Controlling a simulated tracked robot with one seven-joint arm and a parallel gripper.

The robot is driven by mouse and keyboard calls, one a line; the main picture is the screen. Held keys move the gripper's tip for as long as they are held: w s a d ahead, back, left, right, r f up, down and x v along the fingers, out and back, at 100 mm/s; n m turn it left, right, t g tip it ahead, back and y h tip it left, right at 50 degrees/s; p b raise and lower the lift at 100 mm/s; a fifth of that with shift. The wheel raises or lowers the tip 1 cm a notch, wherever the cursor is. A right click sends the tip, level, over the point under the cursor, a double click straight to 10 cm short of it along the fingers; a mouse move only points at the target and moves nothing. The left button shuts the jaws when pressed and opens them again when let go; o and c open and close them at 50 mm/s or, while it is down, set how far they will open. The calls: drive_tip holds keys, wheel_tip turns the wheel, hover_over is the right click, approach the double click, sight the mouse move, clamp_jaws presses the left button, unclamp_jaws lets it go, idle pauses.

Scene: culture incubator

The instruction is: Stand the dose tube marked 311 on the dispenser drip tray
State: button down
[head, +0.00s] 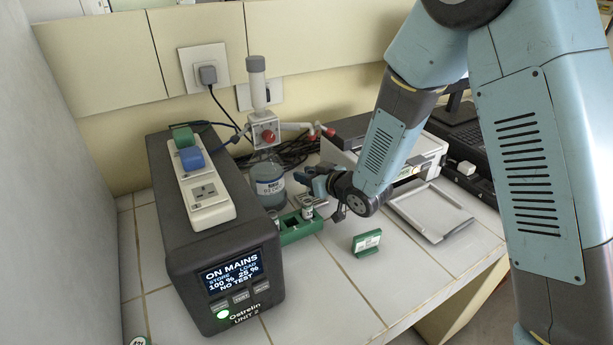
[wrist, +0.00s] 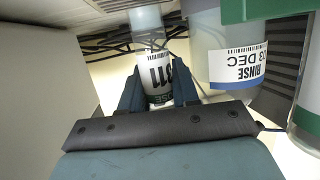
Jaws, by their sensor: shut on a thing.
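My gripper (head: 308,176) is in the middle of the head view, behind the green rack and right of the rinse bottle (head: 270,185). In the wrist view my gripper (wrist: 158,88) is shut on a tube (wrist: 156,72) with a white label. The digits "11" show on it; the rest is hidden by a finger. The held tube is not clear in the head view. The dispenser (head: 264,132) has a red knob and a red-tipped spout. I cannot clearly make out its drip tray beneath my gripper. The rinse bottle's label also shows in the wrist view (wrist: 238,67).
The green rack (head: 298,236) holds small tubes in front of my gripper. A dark power unit (head: 215,270) with a socket strip stands left. A small green card stand (head: 367,242) and a grey flat tray (head: 430,212) are right.

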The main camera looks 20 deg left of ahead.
drive_tip(key=shift+f, duration=0.3)
drive_tip(key=c, duration=0.8)
unclamp_jaws()
drive_tip(key=shift+a+r, duration=0.1)
drive_tip(key=shift+r, duration=0.1)
drive_tip(key=shift+v, duration=3.85)
